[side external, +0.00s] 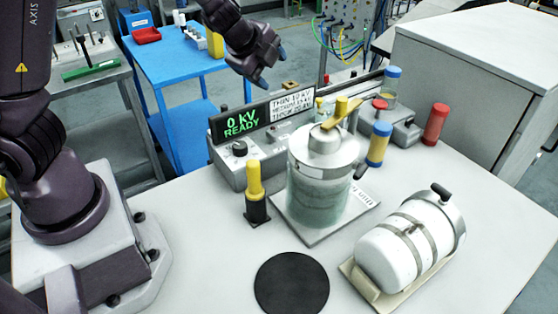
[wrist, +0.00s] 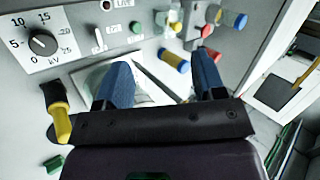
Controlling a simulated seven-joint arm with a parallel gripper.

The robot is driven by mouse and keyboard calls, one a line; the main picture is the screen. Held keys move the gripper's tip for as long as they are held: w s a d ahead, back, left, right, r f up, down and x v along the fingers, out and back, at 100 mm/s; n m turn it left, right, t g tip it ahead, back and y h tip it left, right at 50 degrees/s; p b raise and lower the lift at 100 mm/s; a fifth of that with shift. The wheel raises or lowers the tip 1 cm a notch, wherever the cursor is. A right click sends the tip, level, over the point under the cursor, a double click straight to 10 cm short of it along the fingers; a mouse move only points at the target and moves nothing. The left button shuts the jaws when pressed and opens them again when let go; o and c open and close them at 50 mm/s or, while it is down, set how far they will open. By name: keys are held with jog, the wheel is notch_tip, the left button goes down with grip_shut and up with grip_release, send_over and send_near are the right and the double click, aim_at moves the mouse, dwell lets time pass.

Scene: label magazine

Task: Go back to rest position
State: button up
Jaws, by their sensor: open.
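My gripper (side external: 272,70) is raised in the air at the top middle of the side external view, above and behind the control box. Its two blue fingertips are apart with nothing between them. In the wrist view the open blue fingers (wrist: 163,82) point toward the box's panel and the bench. A glass jar (side external: 318,200) with a metal lid and a yellow top piece stands on a flat plate, below and to the right of the gripper, not touching it.
The control box display (side external: 240,121) reads "0 kV READY". A yellow-handled tool (side external: 254,182) stands upright in a black holder. A white cylinder (side external: 390,262) lies on a cradle. A red cylinder (side external: 435,125) and a blue-yellow cylinder (side external: 378,146) stand behind. A black disc (side external: 291,284) lies in front.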

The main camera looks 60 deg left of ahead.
jog(key=s+d+r+n, duration=0.3)
jog(key=s+r+n, duration=0.1)
jog(key=s, duration=0.3)
jog(key=s+d+r+n+g+h, duration=0.1)
jog(key=s+d+r+n, duration=0.1)
jog(key=s+r+n, duration=0.2)
jog(key=s+d+r+n+h, duration=0.1)
jog(key=s+d+r+n, duration=0.2)
jog(key=s+n, duration=0.3)
jog(key=s+r, duration=0.1)
jog(key=s, duration=0.4)
jog(key=shift+s+d+n+g, duration=0.3)
jog(key=shift+n+g, duration=0.1)
